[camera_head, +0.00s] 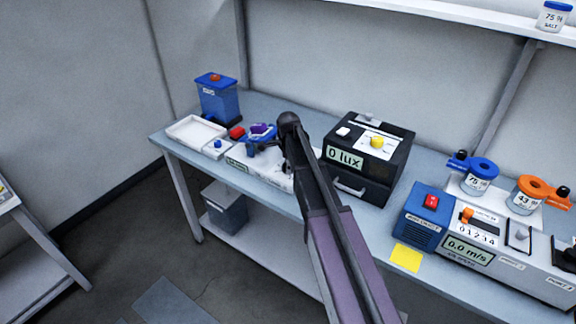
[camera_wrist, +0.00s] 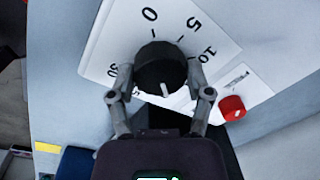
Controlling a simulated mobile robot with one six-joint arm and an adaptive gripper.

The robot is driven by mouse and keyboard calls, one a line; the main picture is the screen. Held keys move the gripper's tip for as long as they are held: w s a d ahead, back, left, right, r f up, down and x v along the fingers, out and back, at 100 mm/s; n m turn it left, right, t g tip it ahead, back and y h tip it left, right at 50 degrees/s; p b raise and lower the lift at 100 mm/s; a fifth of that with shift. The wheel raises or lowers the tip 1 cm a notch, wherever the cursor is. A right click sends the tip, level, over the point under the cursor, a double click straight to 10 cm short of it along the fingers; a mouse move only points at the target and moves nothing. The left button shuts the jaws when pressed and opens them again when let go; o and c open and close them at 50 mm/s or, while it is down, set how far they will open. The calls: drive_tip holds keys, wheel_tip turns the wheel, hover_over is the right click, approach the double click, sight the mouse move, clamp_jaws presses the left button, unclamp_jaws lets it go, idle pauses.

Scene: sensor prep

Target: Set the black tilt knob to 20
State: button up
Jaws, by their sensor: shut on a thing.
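The black tilt knob (camera_wrist: 160,68) stands on a white dial plate (camera_wrist: 105,40) in the wrist view. The plate shows 0, 5 and 10 around the top and right, and 30 at the left. The lower part of the scale is hidden by my gripper. A white pointer mark on the knob faces the lower edge of the picture, slightly right; the number it faces cannot be read. My gripper (camera_wrist: 160,78) has one finger on each side of the knob and is shut on it. In the head view my arm hides the knob.
A red knob (camera_wrist: 232,107) sits close to the right finger. In the head view, a black lux box (camera_head: 362,190) stands right of my arm, and a blue item with a purple top (camera_head: 262,132) stands left. A white tray (camera_head: 195,133) lies farther left.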

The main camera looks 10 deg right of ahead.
drive_tip(key=shift+s+m, duration=0.15)
drive_tip(key=shift+m, duration=0.35)
drive_tip(key=o, duration=1.1)
drive_tip(key=shift+o, duration=0.2)
drive_tip(key=shift+n, duration=0.4)
